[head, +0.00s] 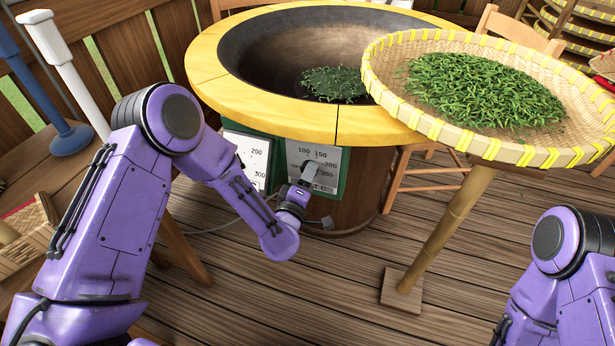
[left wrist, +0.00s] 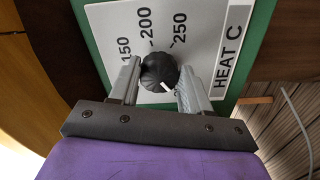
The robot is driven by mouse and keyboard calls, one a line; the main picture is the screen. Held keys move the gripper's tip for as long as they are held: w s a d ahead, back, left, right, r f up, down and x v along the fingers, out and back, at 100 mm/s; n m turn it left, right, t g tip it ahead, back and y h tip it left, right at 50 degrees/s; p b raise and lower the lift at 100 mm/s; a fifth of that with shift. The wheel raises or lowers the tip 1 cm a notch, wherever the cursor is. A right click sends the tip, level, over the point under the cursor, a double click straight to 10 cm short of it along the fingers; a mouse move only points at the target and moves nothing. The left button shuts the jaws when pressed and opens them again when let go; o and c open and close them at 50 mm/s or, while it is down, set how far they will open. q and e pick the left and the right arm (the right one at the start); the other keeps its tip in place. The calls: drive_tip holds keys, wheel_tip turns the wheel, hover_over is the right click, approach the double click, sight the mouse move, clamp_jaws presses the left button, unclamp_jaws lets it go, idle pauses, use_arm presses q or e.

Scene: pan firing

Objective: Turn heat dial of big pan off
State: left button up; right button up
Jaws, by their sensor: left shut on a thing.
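The big pan (head: 270,60) is a dark wok set in a yellow-rimmed wooden stand. Its heat panel (head: 326,155) is white with temperature numbers on a green box, below the rim. My left gripper (head: 308,175) reaches the panel and hides most of the dial in the head view. In the left wrist view my left gripper (left wrist: 157,85) is shut on the dial. My right gripper is out of view.
A woven tray (head: 545,157) of green leaves stands on a post at the right. Some leaves (head: 335,84) lie in the pan. Another panel (head: 250,160) is left of the dial panel. A wooden table (head: 80,190) is at the left.

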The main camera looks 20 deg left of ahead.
use_arm(q)
drive_tip(key=shift+f, duration=0.1)
drive_tip(key=o, duration=1.1)
drive_tip(key=shift+c, duration=0.2)
drive_tip(key=shift+s, duration=0.15)
drive_tip(key=s, duration=1)
drive_tip(key=shift+s+a, duration=0.15)
drive_tip(key=shift+a, duration=0.05)
